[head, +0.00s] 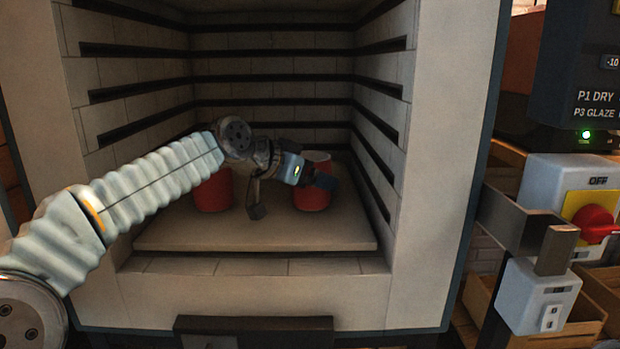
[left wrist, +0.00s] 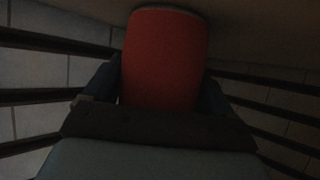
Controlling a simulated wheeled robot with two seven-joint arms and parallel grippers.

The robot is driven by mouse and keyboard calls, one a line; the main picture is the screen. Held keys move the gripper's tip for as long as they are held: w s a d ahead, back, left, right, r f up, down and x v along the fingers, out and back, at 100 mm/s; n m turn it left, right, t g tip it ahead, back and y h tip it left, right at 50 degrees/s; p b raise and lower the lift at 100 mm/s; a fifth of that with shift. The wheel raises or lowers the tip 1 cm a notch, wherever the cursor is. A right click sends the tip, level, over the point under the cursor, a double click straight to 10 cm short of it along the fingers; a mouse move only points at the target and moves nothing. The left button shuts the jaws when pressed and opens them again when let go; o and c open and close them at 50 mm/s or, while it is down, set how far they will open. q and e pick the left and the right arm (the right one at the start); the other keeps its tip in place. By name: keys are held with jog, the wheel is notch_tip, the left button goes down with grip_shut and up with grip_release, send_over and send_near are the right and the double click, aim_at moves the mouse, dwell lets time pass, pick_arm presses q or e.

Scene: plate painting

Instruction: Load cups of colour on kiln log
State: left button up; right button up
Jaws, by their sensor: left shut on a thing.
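A red cup (head: 213,192) stands on the pale kiln shelf (head: 255,236) at the left, partly hidden behind my left arm. A second red cup (head: 312,197) is at the right of the shelf, and my left gripper (head: 316,180) reaches across its upper part. In the left wrist view this red cup (left wrist: 165,60) fills the middle, with a dark finger on each side of it. My left gripper is shut on this cup. Whether its base touches the shelf is hard to tell. My right gripper is not in view. No log shows clearly.
The kiln's grooved walls (head: 370,100) close in on both sides and behind. The front of the shelf is bare. At the right are a control box with a red knob (head: 594,222), a dark display (head: 585,80) and a metal latch (head: 556,250).

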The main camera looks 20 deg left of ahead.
pick_arm(q)
jog(key=o, duration=1.1)
jog(key=shift+f, duration=0.1)
jog(key=shift+c, duration=0.2)
jog(key=shift+s+a+r, duration=0.15)
jog(key=shift+s+r, duration=0.1)
jog(key=shift+r, duration=0.05)
jog(key=v, duration=1.1)
jog(key=shift+s, duration=0.15)
jog(key=shift+a, duration=0.15)
